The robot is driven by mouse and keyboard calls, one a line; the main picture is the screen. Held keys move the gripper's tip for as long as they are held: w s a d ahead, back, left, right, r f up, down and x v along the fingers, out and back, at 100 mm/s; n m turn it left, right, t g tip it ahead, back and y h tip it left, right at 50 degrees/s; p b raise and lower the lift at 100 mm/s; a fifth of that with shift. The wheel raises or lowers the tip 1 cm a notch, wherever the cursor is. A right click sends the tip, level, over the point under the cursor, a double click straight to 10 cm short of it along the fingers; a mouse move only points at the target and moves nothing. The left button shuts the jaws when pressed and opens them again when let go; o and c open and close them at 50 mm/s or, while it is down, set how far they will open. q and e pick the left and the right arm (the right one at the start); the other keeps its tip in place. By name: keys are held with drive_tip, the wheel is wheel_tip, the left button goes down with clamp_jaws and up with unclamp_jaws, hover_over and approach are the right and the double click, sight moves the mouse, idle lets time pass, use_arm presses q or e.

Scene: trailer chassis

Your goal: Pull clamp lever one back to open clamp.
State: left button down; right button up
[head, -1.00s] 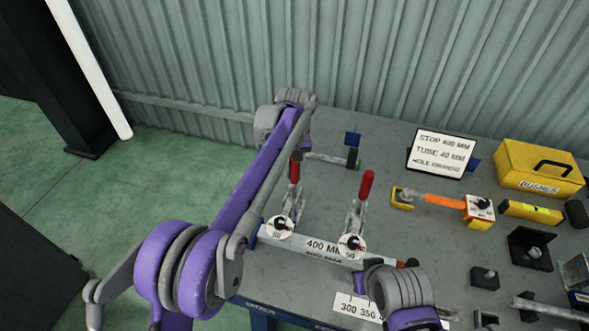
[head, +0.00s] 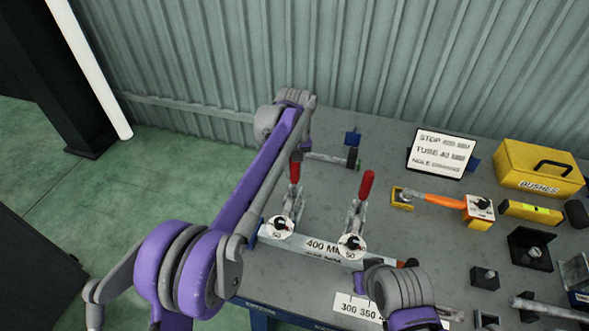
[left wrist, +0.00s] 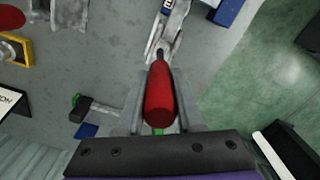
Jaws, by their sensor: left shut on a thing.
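Clamp lever one, seemingly the left of two toggle clamp levers, has a red handle (head: 294,172) standing upright in the head view. In the left wrist view the red handle (left wrist: 160,95) lies between the fingers of my left gripper (left wrist: 160,80), which is shut on it. In the head view that gripper is mostly hidden behind my arm's end. The clamp's metal linkage (left wrist: 172,30) runs on past the fingertips. The second clamp's red handle (head: 367,185) also stands upright, apart from my gripper. My right gripper's jaws do not show.
A rail marked 400 MM (head: 322,246) runs under both clamps. A sign (head: 441,154), a yellow BUSHES box (head: 540,168) and an orange-handled tool (head: 440,200) stand to the right. A grey and purple part of my arm is at the bottom. A corrugated wall (head: 330,60) is behind the bench.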

use_arm(q)
drive_tip(key=shift+w+d+r+p, duration=0.15)
drive_tip(key=shift+w+p, duration=0.1)
drive_tip(key=shift+p, duration=0.05)
drive_tip(key=w+g+p, duration=0.1)
drive_tip(key=w+d+g+y+p, duration=0.1)
drive_tip(key=shift+w+f+g+p, duration=0.25)
drive_tip(key=shift+w+g+p, duration=0.05)
drive_tip(key=shift+p, duration=0.05)
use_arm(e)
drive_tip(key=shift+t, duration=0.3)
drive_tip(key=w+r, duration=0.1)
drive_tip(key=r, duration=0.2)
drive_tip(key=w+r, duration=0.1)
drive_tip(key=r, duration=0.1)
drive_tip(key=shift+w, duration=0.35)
use_arm(q)
drive_tip(key=shift+s, duration=0.1)
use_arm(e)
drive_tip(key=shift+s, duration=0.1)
